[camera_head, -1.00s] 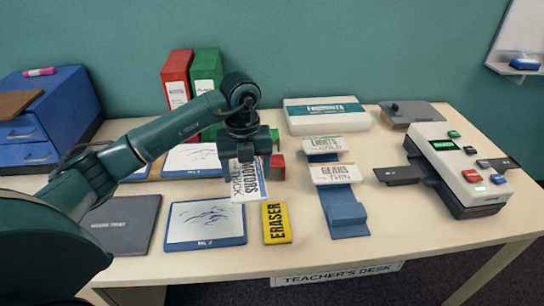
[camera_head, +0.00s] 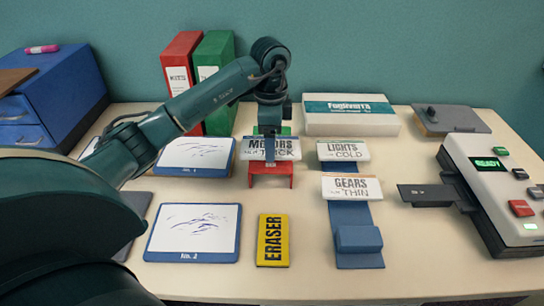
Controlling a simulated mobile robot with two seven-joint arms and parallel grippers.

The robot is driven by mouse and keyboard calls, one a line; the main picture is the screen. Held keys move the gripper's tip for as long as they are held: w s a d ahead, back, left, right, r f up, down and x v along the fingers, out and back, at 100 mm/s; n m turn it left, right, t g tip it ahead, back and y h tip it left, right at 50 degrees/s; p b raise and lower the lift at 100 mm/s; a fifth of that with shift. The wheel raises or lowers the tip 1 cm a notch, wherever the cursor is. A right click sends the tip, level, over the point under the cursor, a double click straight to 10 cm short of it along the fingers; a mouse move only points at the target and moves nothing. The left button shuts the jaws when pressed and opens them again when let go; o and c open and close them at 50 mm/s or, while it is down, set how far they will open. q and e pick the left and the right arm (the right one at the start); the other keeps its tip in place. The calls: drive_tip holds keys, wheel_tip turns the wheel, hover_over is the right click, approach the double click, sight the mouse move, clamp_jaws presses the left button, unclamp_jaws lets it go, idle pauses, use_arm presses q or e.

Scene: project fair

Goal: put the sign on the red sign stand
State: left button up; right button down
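The sign (camera_head: 287,149), a white card reading "MOTORS" and "THICK", is level above the red sign stand (camera_head: 271,169). Its lower edge meets the top of the stand in the picture; I cannot tell whether it bears its weight. My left gripper (camera_head: 270,150) comes down from above, with a dark finger across the front of the sign, and appears shut on it. The far finger is hidden. The red stand's front and legs show below the sign. My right gripper is not in view.
A green piece (camera_head: 286,131) shows just behind the sign. Blue stands to the right bear a "LIGHTS" sign (camera_head: 343,150) and a "GEARS" sign (camera_head: 352,188). A yellow eraser (camera_head: 273,240) and a framed drawing (camera_head: 193,232) lie in front. Red and green binders (camera_head: 181,80) stand behind.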

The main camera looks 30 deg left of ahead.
sight(271, 165)
use_arm(q)
drive_tip(key=shift+f, duration=2.55)
drive_tip(key=shift+f, duration=0.1)
drive_tip(key=o, duration=1.1)
drive_tip(key=shift+c, duration=0.2)
wheel_tip(271, 165, up, 12)
drive_tip(key=shift+r+p, duration=0.15)
drive_tip(key=shift+p, duration=0.5)
